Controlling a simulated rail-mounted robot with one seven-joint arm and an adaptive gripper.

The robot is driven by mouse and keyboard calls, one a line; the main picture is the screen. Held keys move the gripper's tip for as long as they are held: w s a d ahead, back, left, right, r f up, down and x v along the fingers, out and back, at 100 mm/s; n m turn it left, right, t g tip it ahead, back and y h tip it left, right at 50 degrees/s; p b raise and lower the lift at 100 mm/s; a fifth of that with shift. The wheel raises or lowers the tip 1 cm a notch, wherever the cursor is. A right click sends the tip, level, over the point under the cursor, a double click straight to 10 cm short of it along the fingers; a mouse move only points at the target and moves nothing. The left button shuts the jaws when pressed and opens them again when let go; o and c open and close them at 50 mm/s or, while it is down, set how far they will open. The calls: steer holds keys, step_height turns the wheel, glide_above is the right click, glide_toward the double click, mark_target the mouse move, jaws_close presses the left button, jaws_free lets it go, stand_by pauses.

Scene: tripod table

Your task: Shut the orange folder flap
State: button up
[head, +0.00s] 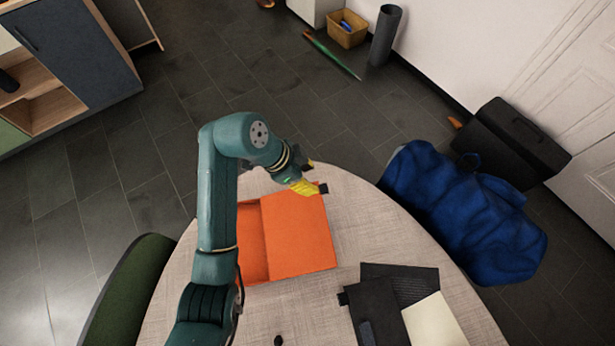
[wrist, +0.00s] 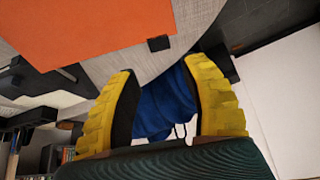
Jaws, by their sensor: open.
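The orange folder (head: 299,236) lies on the round pale table (head: 180,300). A bright, smooth panel is on its right and a darker strip shows on its left, partly behind my arm. I cannot tell at what angle the flap stands. A small black tab (wrist: 158,43) sits at the folder's edge in the wrist view, where the orange sheet (wrist: 85,30) fills the top left. My gripper (head: 311,180), with yellow fingers, is at the folder's far right corner, close to the tab. It is open and empty in the wrist view (wrist: 162,66); contact cannot be told.
A black folder (head: 378,315) and a cream sheet (head: 432,322) lie at the table's front right. A blue bag (head: 465,215) and a black case (head: 510,140) are on the floor at right. A green chair (head: 130,290) is at left. Bare tabletop shows right of the orange folder.

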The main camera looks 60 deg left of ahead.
mark_target(325, 188)
steer(key=b+x, duration=0.4)
steer(key=x, duration=0.1)
steer(key=shift+s, duration=0.1)
steer(key=shift+b+x, duration=0.4)
steer(key=shift+x, duration=1.4)
steer(key=c, duration=0.4)
steer(key=shift+c, duration=1)
jaws_close()
